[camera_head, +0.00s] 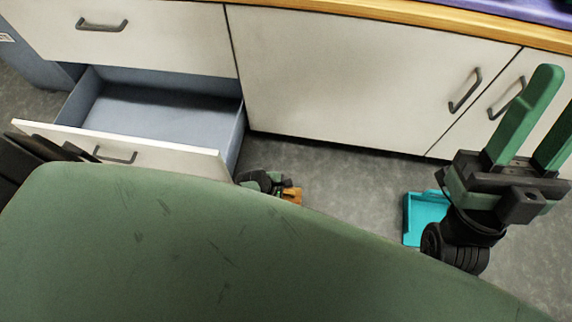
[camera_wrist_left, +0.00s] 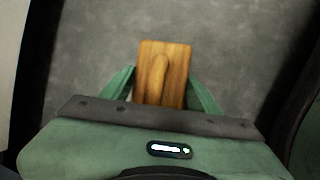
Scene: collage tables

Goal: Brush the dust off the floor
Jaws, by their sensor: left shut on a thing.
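A wooden brush with a raised grip (camera_wrist_left: 162,72) is between the green fingers of my left gripper (camera_wrist_left: 162,90) in the left wrist view. My left gripper (camera_head: 282,188) is shut on it, low over the floor. In the head view only a small orange-brown part of the brush (camera_head: 292,193) shows past my green body. A teal dustpan (camera_head: 420,217) is at the right, partly hidden behind my right arm. My right gripper (camera_head: 556,98) is raised with its green fingers apart and nothing between them. I cannot make out dust on the grey floor (camera_head: 340,182).
An open, empty drawer (camera_head: 165,112) juts out at the left. White cabinet doors (camera_head: 345,75) with dark handles line the back, under a wood-edged counter (camera_head: 400,14). Bare floor lies between the brush and the dustpan.

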